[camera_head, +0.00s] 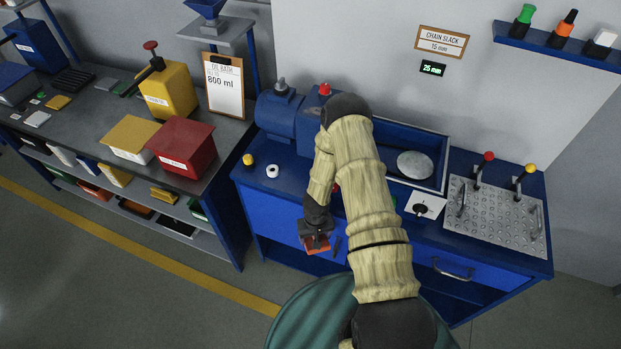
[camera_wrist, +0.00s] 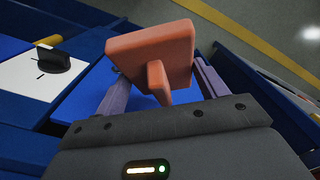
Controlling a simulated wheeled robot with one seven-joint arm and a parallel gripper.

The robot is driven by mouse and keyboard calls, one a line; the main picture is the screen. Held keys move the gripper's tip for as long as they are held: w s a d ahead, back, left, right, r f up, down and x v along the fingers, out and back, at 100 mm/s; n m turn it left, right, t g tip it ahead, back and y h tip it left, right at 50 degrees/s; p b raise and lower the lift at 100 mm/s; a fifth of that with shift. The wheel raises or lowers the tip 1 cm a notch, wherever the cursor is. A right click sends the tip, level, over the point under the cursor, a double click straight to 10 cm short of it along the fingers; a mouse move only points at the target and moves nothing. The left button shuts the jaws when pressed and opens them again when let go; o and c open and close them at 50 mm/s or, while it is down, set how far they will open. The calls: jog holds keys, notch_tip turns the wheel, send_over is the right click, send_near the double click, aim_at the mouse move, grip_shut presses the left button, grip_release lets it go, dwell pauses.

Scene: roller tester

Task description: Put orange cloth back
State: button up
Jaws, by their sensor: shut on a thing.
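The orange cloth (camera_wrist: 150,45) shows in the wrist view as a flat, stiff-looking orange slab with a small upright tab. In the head view the orange cloth (camera_head: 318,245) is at the tip of my gripper (camera_head: 316,232), in front of the blue bench (camera_head: 270,205). A blue surface shows below it in the wrist view; I cannot tell whether the cloth touches it.
A white plate with a black knob (camera_head: 424,205) is on the bench top, right of my arm. The left table holds a red box (camera_head: 182,147) and a yellow box (camera_head: 130,137). A green round thing (camera_head: 310,315) is below.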

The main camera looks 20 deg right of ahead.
notch_tip(320, 180, up, 12)
jog(key=p, duration=1.2)
jog(key=shift+r, duration=0.15)
jog(key=shift+t, duration=0.3)
